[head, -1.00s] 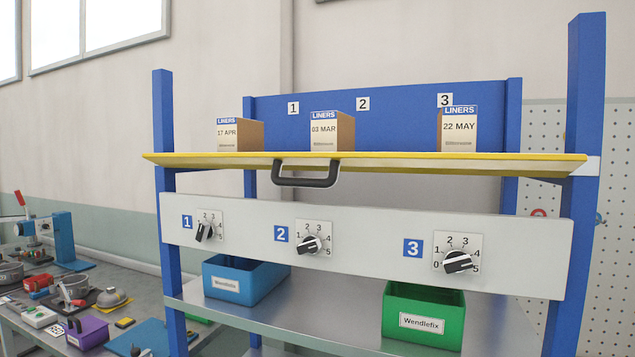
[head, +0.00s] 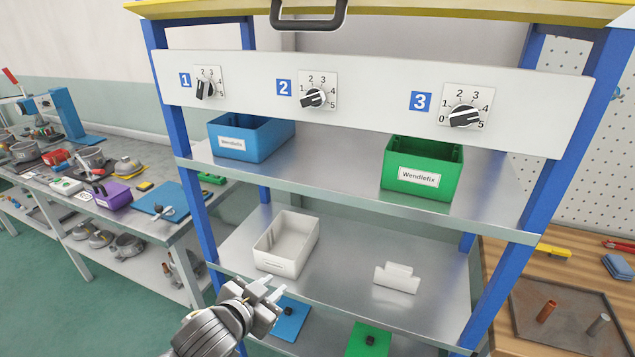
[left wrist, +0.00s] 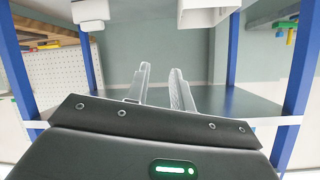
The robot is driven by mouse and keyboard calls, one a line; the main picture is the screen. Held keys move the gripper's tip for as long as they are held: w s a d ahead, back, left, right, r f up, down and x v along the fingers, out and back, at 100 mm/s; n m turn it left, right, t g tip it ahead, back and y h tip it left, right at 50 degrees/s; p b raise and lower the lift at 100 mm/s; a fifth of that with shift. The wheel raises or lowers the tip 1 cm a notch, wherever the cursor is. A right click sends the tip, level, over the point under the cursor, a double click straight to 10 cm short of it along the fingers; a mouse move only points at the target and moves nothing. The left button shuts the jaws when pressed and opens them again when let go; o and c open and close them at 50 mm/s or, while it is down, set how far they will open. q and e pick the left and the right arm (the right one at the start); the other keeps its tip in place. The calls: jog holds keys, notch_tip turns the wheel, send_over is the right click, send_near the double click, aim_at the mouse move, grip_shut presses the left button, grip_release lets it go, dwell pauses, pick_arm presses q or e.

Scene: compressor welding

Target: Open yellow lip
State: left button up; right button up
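The yellow lip (head: 420,12) runs along the top edge of the blue-framed shelf in the head view, cut off by the top of the picture. A black handle (head: 308,24) hangs from it. My left gripper (head: 273,290) is low in the head view, in front of the lower shelves and well below the lip. Its two fingers (left wrist: 161,88) stand apart with nothing between them in the left wrist view. My right gripper is in neither view.
A white panel (head: 380,98) with three dials spans below the lip. Blue (head: 270,139) and green (head: 436,172) bins stand on the shelf beneath it, and a white bin (head: 286,243) lower down. Workbenches flank the shelf at left (head: 140,222) and right (head: 500,262).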

aim_at(304, 23)
pick_arm(q)
jog(key=w+d+r+m+h, duration=0.2)
jog(key=d+r+m+h, duration=0.15)
jog(key=r, duration=0.55)
jog(key=w+d+r+m+h, duration=0.25)
jog(key=d+r+m, duration=0.2)
jog(key=r, duration=0.55)
jog(key=w+d+r+m+h, duration=0.1)
jog(key=d+r+m+h, duration=0.3)
jog(key=r, duration=0.5)
jog(key=s+a+r+m+y, duration=0.1)
jog(key=a+r+m+y, duration=0.15)
jog(key=r, duration=0.45)
jog(key=s+a+r+m+g+y, duration=0.15)
jog(key=a+r, duration=0.25)
jog(key=r, duration=0.4)
jog(key=s+a+r+m+t+y, duration=0.1)
jog(key=s+a+r+m, duration=0.15)
jog(key=r, duration=0.45)
jog(key=shift+n+g, duration=0.25)
jog(key=shift+n, duration=0.2)
jog(key=p+x, duration=0.5)
jog(key=x, duration=0.5)
jog(key=shift+w+r, duration=0.1)
jog(key=shift+w, duration=0.25)
jog(key=shift+h, duration=0.3)
grip_shut()
